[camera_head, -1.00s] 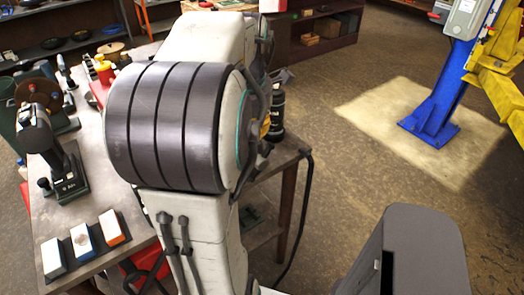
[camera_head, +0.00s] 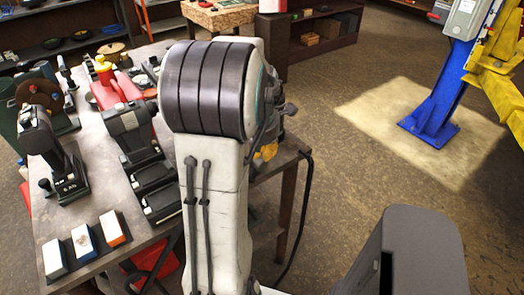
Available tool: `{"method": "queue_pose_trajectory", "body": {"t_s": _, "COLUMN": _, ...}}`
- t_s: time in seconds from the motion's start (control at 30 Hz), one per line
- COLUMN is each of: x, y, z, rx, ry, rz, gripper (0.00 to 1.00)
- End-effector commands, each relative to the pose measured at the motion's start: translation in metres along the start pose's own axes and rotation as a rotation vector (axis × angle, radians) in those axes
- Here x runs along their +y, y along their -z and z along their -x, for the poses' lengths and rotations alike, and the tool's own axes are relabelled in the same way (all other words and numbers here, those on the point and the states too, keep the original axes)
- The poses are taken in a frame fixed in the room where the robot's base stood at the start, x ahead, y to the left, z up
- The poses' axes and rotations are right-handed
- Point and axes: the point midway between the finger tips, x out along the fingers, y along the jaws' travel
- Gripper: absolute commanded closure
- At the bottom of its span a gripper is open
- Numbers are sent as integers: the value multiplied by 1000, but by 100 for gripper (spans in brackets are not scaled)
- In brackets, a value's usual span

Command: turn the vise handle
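I cannot pick out the vise or its handle with certainty. A dark grey metal device (camera_head: 135,135) on the workbench (camera_head: 55,215), just left of my arm, may be the vise, but no handle shows clearly on it. My own large pale arm with its dark ribbed joint fills the middle of the view and hides part of the bench. My gripper cannot be made out; the arm covers that area. A small grey part and a yellow piece (camera_head: 268,151) show just right of the arm, at the bench edge.
Left on the bench stand a black press-like machine (camera_head: 58,165), several white, blue and orange blocks (camera_head: 84,243) and a red device with a yellow top (camera_head: 112,88). A blue lift post (camera_head: 440,95) stands right. Floor between is clear.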

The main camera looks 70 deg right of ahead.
Motion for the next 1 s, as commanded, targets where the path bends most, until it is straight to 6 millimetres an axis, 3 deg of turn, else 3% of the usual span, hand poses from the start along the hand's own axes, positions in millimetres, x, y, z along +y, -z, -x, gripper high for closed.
{"method": "queue_pose_trajectory", "body": {"t_s": 0.8, "x": 0, "y": -8, "z": -6, "rx": -4, "ry": 0, "rz": 0, "gripper": 100}}
{"method": "queue_pose_trajectory", "body": {"t_s": 1.0, "x": 9, "y": -9, "z": -8, "rx": -3, "ry": -3, "rz": 1, "gripper": 100}}
